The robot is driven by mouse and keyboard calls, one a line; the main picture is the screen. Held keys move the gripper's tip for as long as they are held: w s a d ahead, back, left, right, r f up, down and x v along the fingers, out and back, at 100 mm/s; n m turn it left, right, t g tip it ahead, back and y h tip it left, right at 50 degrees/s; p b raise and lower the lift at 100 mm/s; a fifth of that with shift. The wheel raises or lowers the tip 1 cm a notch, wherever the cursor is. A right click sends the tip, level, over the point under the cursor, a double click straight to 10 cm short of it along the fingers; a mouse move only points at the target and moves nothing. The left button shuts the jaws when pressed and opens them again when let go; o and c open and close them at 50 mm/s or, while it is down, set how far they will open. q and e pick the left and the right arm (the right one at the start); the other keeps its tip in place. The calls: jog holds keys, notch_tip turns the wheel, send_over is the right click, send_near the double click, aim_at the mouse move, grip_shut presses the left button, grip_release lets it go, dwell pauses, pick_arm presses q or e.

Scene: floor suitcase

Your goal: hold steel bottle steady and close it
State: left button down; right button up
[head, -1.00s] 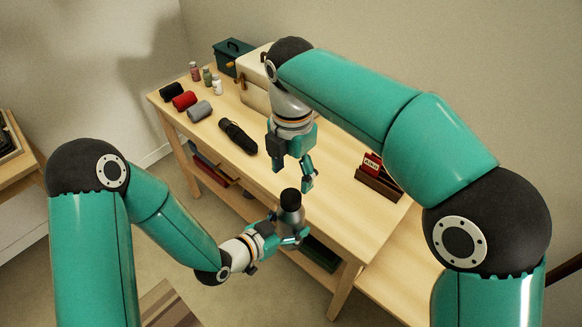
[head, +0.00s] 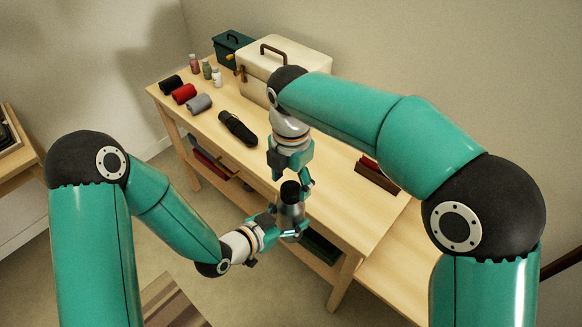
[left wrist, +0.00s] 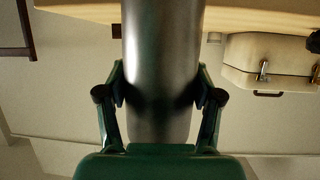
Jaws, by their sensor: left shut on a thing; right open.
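The steel bottle (head: 290,212) is upright with a black cap (head: 291,191) on its top. My left gripper (head: 289,236) is shut around the bottle's lower body at the table's front edge. In the left wrist view the grey steel body (left wrist: 162,70) stands between the two fingers of that gripper (left wrist: 160,92); the cap is out of that view. My right gripper (head: 299,182) is open, pointing down just behind and beside the cap. Its fingers are partly hidden behind the cap, so I cannot tell whether they touch it.
The wooden table (head: 330,190) carries a black umbrella (head: 238,128), rolled cloths in black, red (head: 184,93) and grey, and small bottles (head: 206,70). A cream case (head: 300,68) and a dark green box (head: 232,50) stand at the back. A dark red-brown holder (head: 376,178) is at the right.

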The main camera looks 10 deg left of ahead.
jog(key=shift+f, duration=1.05)
